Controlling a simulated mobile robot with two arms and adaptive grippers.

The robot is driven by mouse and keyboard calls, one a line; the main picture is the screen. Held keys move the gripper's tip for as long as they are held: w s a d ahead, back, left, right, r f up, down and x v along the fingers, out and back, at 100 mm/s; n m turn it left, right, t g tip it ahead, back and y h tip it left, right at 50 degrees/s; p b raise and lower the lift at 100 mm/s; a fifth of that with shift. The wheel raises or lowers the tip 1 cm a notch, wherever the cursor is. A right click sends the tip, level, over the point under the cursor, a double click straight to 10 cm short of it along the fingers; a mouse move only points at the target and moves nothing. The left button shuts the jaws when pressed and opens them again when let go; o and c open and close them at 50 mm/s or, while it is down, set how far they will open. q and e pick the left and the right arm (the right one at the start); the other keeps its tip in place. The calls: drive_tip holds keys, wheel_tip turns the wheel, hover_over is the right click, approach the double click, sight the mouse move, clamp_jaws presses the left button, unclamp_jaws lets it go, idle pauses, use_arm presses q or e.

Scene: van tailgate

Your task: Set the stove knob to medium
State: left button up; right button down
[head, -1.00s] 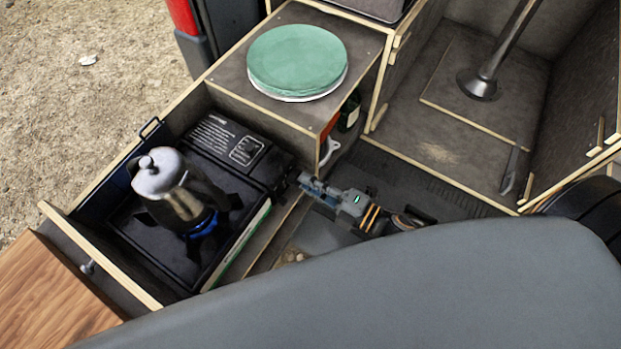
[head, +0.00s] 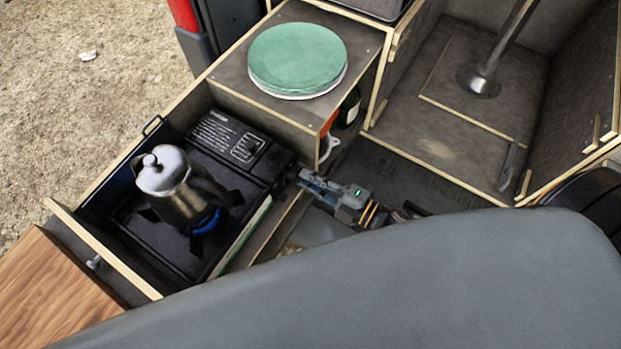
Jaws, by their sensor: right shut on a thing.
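The black camping stove (head: 172,232) sits in the pulled-out drawer, with a metal moka pot (head: 178,190) upright on its burner. A blue flame (head: 208,221) shows under the pot. My right gripper (head: 297,176) is at the right side of the stove, near its back right corner. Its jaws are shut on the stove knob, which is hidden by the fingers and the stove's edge. The knob's setting cannot be read. My left gripper is not in view.
Wooden drawer walls (head: 105,250) surround the stove. Green-topped round plates (head: 298,60) lie on the cabinet behind it. A wood board (head: 45,285) is at the lower left. A grey surface fills the bottom foreground.

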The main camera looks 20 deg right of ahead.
drive_tip(key=c, duration=1.4)
unclamp_jaws()
drive_tip(key=v, duration=1.2)
drive_tip(key=shift+d, duration=0.1)
